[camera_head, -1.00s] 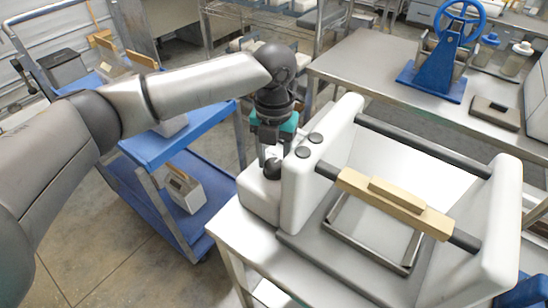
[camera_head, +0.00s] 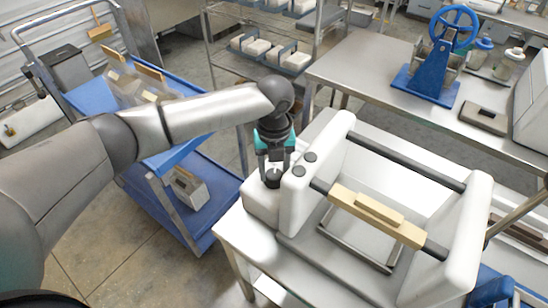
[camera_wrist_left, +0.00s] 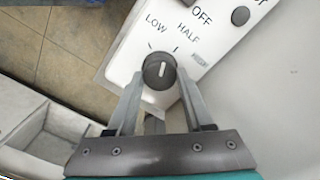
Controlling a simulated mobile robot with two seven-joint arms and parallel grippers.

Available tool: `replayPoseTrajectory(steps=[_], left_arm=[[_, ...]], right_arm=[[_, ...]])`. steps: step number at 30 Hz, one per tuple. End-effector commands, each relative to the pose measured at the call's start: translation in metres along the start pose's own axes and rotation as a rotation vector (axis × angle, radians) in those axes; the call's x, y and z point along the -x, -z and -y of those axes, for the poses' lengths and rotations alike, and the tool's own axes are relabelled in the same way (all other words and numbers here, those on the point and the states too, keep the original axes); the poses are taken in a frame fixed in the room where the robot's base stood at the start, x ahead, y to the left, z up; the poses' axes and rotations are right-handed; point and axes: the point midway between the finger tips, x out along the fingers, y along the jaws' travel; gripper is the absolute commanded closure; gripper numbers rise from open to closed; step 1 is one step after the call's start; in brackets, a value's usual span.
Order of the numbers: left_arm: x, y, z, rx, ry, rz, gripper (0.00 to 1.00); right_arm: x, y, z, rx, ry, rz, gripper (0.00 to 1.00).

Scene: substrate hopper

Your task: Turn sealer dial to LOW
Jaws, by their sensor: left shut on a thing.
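The sealer dial is a round dark knob (camera_wrist_left: 159,70) with a white pointer line, on a white panel (camera_wrist_left: 122,65) in the left wrist view. The pointer is nearly upright in that picture, between the LOW label at upper left and the HALF label at upper right. My left gripper (camera_wrist_left: 159,82) has a finger on each side of the dial and is shut on it. In the head view the left gripper (camera_head: 273,167) reaches down onto the dial (camera_head: 272,179), atop the low end of the white sealer (camera_head: 330,150). My right gripper is not in view.
The sealer has dark bars and a wooden handle (camera_head: 377,216). Two black buttons sit beside the dial. A blue cart (camera_head: 205,205) stands to the left. A bench with a blue press (camera_head: 440,65) is at the back right. A wire shelf with boxes is behind.

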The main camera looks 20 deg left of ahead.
Motion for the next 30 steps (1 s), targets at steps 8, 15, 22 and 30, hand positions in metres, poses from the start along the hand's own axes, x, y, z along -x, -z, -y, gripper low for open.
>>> replayPoseTrajectory(steps=[8,15,22,30], left_arm=[[0.006,0.000,0.000,0.259,0.000,-0.001,1.00],[0.004,-0.001,0.001,0.449,0.001,0.000,1.00],[0.003,-0.002,0.001,0.571,0.001,0.002,1.00],[0.002,-0.002,0.001,0.637,0.002,0.004,1.00]], right_arm=[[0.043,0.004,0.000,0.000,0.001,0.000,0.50],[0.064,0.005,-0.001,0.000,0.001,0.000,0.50],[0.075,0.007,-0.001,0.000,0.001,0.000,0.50],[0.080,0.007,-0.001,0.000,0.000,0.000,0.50]])
